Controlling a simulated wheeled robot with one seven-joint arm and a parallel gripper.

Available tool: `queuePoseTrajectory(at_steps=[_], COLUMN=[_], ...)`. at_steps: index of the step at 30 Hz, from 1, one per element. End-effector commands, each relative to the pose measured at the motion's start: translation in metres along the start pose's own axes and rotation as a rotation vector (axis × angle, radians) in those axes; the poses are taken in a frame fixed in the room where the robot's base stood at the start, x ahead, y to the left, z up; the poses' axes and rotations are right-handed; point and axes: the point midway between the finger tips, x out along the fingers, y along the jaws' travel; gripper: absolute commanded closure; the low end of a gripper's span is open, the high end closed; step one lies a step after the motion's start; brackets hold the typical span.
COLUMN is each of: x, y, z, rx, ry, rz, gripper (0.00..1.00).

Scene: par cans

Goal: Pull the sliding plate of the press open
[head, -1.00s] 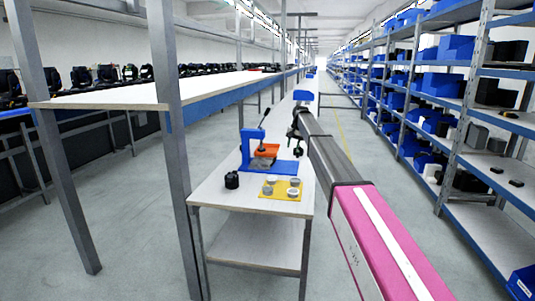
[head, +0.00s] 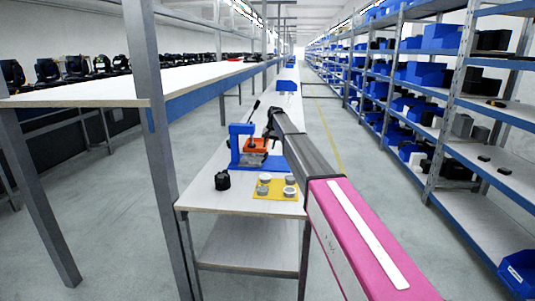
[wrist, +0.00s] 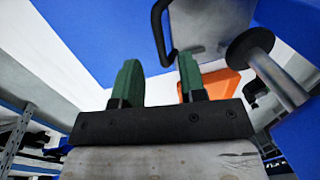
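The blue press (head: 236,146) stands on the narrow white table, with a black lever on top and an orange part (head: 257,142). Its grey sliding plate shows in the wrist view (wrist: 212,22), with a dark bent handle (wrist: 157,30) at its near edge. My gripper (wrist: 158,80) is open and empty, with two green fingers. In the wrist view the handle's lower end appears in line with the gap, nearer the right finger. I cannot tell its depth. In the head view my arm hides the gripper's fingertips beside the press.
A yellow board (head: 276,191) with several round grey-white pieces lies in front of the press. A black knob-like part (head: 222,181) stands left of it. A steel upright (head: 150,130) and a raised bench are at left. Shelves with blue bins (head: 425,73) line the right; the aisle between is clear.

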Motion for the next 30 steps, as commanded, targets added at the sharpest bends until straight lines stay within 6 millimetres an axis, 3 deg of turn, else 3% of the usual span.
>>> queuePoseTrajectory(at_steps=[3,7,17,18,21,27,30], x=[0.023,0.038,0.046,0.046,0.046,0.045,0.043], y=[0.000,0.000,0.000,0.000,0.000,0.002,0.014], z=[0.001,0.000,0.000,0.000,0.000,0.000,0.001], rx=[0.000,0.000,0.000,0.000,0.000,0.001,0.002], ry=[-0.002,-0.001,0.000,0.000,0.000,0.000,0.000], rz=[0.001,0.000,0.000,0.000,0.000,0.000,0.001], gripper=[0.62,0.62,0.62,0.65,0.98,1.00,1.00])
